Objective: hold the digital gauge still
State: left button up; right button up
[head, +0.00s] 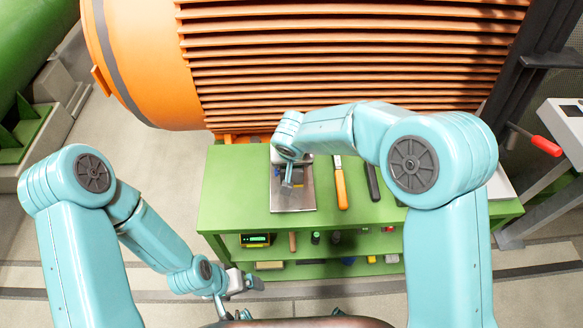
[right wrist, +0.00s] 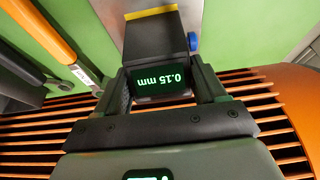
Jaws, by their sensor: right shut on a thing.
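The digital gauge (right wrist: 160,80) has a dark body, a yellow front edge, a blue knob on one side and a lit display reading 0.15 mm, upside down in the right wrist view. My right gripper (right wrist: 162,88) is shut on it, with one finger on each side of the display. In the head view, my right gripper (head: 289,178) points down over a grey metal plate (head: 293,203) on the green bench, and the gauge is mostly hidden there. My left gripper (head: 240,284) is low in front of the bench, and its jaw opening is unclear.
The green bench (head: 240,190) also bears an orange-handled tool (head: 341,188) and a dark-handled tool (head: 372,182) right of the plate. Its lower shelf (head: 350,240) holds several small items. A large orange finned motor (head: 350,50) stands behind. The bench top's left end is clear.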

jog(key=c, duration=0.3)
pick_arm(q)
jog(key=shift+f, duration=0.2)
pick_arm(e)
jog(key=shift+s+f, duration=0.1)
dwell(0.7)
pick_arm(q)
grip_shut()
pick_arm(e)
jog(key=shift+f, duration=0.1)
jog(key=shift+s+f, duration=0.15)
dwell(1.3)
